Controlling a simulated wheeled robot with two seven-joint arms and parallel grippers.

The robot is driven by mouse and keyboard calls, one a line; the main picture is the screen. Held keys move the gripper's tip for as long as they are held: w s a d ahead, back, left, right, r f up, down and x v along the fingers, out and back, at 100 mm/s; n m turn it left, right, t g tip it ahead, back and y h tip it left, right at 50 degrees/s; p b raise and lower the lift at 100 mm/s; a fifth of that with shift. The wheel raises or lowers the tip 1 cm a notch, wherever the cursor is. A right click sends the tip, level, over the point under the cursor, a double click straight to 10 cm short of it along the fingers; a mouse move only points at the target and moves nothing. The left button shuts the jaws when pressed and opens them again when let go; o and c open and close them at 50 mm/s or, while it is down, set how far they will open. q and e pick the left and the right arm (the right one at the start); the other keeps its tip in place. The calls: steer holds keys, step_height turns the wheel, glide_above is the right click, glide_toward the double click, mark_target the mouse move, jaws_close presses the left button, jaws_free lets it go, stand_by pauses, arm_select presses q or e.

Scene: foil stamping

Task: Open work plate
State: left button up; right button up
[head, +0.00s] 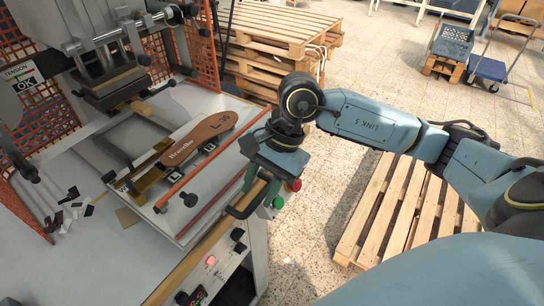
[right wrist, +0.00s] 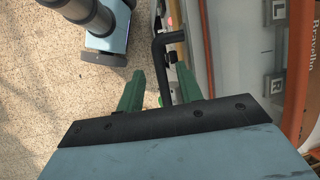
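The work plate (head: 222,178) is a pale grey plate with orange-red rails on the front of the stamping machine. A brown wooden piece (head: 200,138) marked "Bravelho" lies on it. A black bar handle (head: 243,207) stands out at its front right edge; it also shows in the right wrist view (right wrist: 161,66). My right gripper (head: 258,196) is at this handle. In the right wrist view, its green fingers (right wrist: 160,84) are apart, with the handle between them; I cannot tell whether either finger touches it. My left gripper is not in view.
A control panel (head: 212,266) with buttons is on the machine's front, below the plate. The press head (head: 112,83) stands behind the plate, between orange mesh guards (head: 208,40). A wooden pallet (head: 400,205) lies on the floor at right, below my right arm. Stacked pallets (head: 282,30) stand behind.

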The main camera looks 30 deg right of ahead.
steer(key=v, duration=1.1)
steer(key=shift+b, duration=0.35)
steer(key=shift+f, duration=0.1)
